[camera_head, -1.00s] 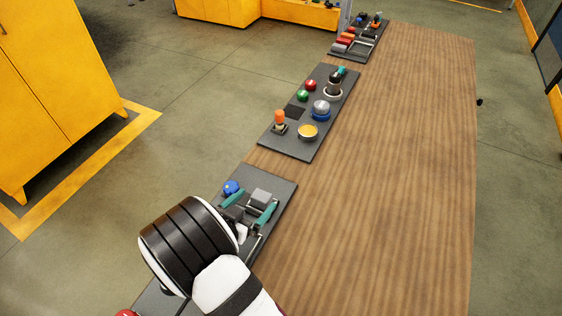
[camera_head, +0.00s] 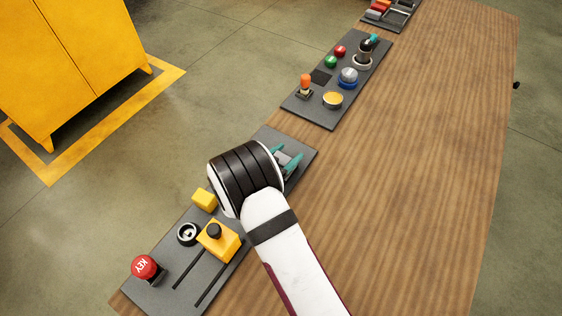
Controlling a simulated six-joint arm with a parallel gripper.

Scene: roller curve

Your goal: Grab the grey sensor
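A small light grey block (camera_head: 284,158), which looks like the grey sensor, sits on the far part of the near dark panel. Only a little of it shows. My gripper (camera_head: 286,158) is at this block, beyond my black-ringed wrist. Its teal fingertips appear on either side of the grey block. The wrist covers much of the gripper, so I cannot tell whether the fingers touch the block or hold it.
The near panel (camera_head: 210,290) also carries a red KEY button (camera_head: 145,267), a round black socket (camera_head: 188,234), a yellow slider block (camera_head: 219,240) and a yellow cube (camera_head: 204,199). A second panel (camera_head: 307,114) with buttons lies beyond. The wooden table (camera_head: 400,200) is bare at right.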

